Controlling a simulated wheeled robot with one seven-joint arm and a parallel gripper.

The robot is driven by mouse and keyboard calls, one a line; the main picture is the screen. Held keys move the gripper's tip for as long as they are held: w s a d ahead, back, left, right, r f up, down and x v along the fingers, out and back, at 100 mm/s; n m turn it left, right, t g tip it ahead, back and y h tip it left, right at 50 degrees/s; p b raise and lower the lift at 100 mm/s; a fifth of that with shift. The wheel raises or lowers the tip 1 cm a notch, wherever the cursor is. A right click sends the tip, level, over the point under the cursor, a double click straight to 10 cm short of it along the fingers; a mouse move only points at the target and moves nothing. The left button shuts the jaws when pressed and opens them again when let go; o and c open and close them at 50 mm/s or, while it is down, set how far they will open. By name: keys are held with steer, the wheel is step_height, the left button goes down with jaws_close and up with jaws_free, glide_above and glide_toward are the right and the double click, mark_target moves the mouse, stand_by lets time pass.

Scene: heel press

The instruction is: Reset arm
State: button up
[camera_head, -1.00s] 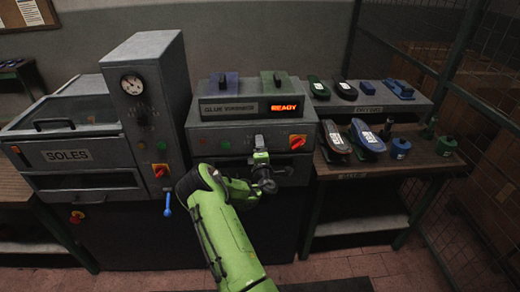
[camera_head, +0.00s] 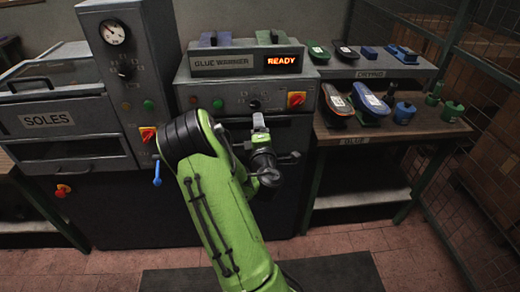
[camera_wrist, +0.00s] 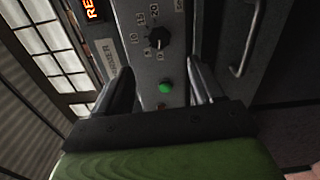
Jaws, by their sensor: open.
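My green arm reaches up in the middle of the head view, folded in front of the glue warmer (camera_head: 215,87). In the head view my gripper (camera_head: 260,122) is small and partly hidden by its own wrist. In the wrist view my gripper (camera_wrist: 160,88) is open, with two dark fingers apart and nothing between them. Beyond the fingers is the warmer's panel, with a black dial (camera_wrist: 158,38) and a green button (camera_wrist: 166,88). The warmer's display (camera_head: 283,61) reads READY.
The SOLES machine (camera_head: 65,120) with a gauge stands at left, a blue-handled lever (camera_head: 157,174) low beside it. At right a table (camera_head: 385,132) holds shoes and several bottles, with a DRYING shelf (camera_head: 370,72) behind. A wire fence (camera_head: 470,110) closes the right side. Floor is clear at front.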

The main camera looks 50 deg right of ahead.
steer(key=b+v, duration=0.1)
steer(key=v, duration=0.2)
steer(key=shift+r, duration=0.1)
stand_by(0.4)
